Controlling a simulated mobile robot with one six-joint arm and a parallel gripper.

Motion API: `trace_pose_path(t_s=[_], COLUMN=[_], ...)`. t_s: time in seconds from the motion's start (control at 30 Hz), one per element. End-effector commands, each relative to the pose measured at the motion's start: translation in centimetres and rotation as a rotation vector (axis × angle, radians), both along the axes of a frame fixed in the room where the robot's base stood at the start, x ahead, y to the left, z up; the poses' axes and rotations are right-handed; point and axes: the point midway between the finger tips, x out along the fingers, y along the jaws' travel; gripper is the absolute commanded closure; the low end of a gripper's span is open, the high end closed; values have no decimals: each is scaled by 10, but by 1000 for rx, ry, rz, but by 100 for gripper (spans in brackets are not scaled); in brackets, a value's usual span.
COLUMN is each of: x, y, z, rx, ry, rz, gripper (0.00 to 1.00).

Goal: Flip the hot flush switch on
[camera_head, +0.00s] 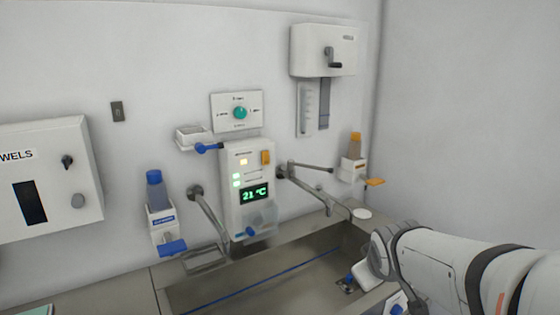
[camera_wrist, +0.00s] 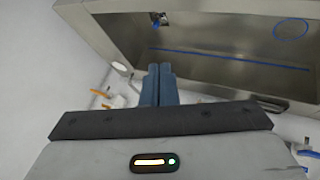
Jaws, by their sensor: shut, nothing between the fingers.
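The white control unit (camera_head: 233,175) hangs on the wall above the basin, with a lit green display reading 21 °C. An orange switch (camera_head: 265,157) sits at its upper right; its label is too small to read, so I cannot tell for sure that it is the hot flush switch, nor which way it is set. My gripper (camera_wrist: 160,72) is shut and empty in the wrist view, its blue-grey fingers together in front of the basin's edge. In the head view my arm reaches in from the lower right, clear of the unit; the fingers cannot be made out there.
The steel basin (camera_head: 180,296) lies below the unit. Jointed taps (camera_head: 210,215) (camera_head: 310,166) flank the unit. A blue-capped dispenser (camera_head: 162,222) is at left and an orange-capped one (camera_head: 353,168) at right. A dial panel (camera_head: 224,103) is above. Open air lies between arm and unit.

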Motion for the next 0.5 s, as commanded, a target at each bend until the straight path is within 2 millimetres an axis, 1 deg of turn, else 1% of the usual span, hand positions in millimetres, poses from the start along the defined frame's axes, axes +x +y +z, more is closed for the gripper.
trace_pose_path(t_s=[0.03,0.07,0.1,0.17,0.2,0.3,0.33,0.4,0.5], x=[36,55,80,114,133,168,176,189,198], y=[6,10,18,32,48,84,94,115,138], z=[20,30,43,63,74,96,101,111,120], rx=[-77,-126,-190,-288,-337,-467,-500,-565,-630], ry=[-86,-142,-217,-330,-402,-572,-618,-718,-829], rz=[112,182,276,403,512,737,792,907,1028], gripper=[100,100,100,100,100,100,100,100,100])
